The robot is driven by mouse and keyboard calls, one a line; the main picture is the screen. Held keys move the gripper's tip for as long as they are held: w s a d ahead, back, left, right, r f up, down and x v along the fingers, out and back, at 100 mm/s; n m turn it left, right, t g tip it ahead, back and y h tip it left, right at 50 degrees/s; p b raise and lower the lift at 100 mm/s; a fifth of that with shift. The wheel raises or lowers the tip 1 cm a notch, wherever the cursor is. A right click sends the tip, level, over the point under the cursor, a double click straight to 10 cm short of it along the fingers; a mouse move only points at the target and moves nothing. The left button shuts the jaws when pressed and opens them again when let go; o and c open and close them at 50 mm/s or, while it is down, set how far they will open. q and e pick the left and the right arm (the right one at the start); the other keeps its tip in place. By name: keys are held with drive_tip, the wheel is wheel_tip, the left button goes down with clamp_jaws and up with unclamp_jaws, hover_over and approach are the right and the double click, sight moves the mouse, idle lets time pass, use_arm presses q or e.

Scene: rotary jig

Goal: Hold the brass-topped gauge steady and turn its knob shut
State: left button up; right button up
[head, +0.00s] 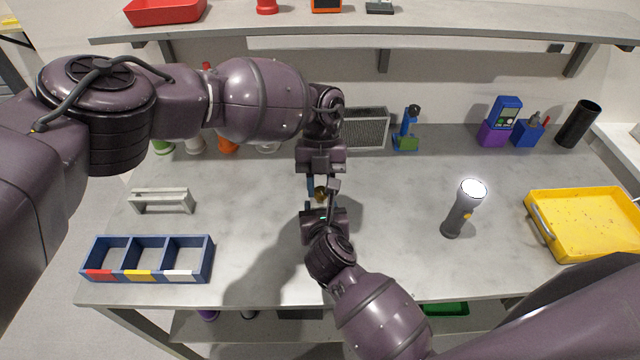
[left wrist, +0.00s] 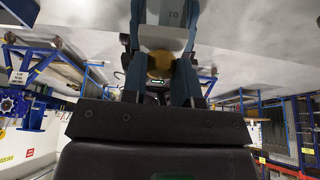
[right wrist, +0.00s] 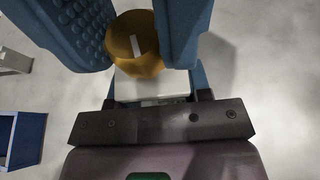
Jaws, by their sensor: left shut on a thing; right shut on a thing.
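The gauge is a pale body (left wrist: 166,12) with dark marks and a round brass knob. The brass knob (right wrist: 137,45) bears a white line in the right wrist view; it also shows small in the head view (head: 320,193). The two grippers face each other closely over the table's middle. They hide most of the gauge in the head view.
A flashlight (head: 462,209) stands right of the grippers, and a yellow tray (head: 537,240) lies at far right. A blue three-part bin (head: 147,279) and a grey stand (head: 162,194) are at left. A grey mesh box (head: 365,128) stands behind. The grey table (head: 400,270) is clear around the grippers.

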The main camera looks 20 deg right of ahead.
use_arm(q)
drive_tip(key=shift+m+y, duration=0.4)
drive_tip(key=shift+m, duration=0.7)
drive_tip(key=o, duration=0.9)
drive_tip(key=shift+o, duration=0.2)
drive_tip(key=v, duration=1.2)
drive_tip(key=shift+s, duration=0.2)
drive_tip(key=shift+d, duration=0.1)
use_arm(e)
drive_tip(key=o, duration=1.2)
drive_tip(key=shift+c, duration=0.2)
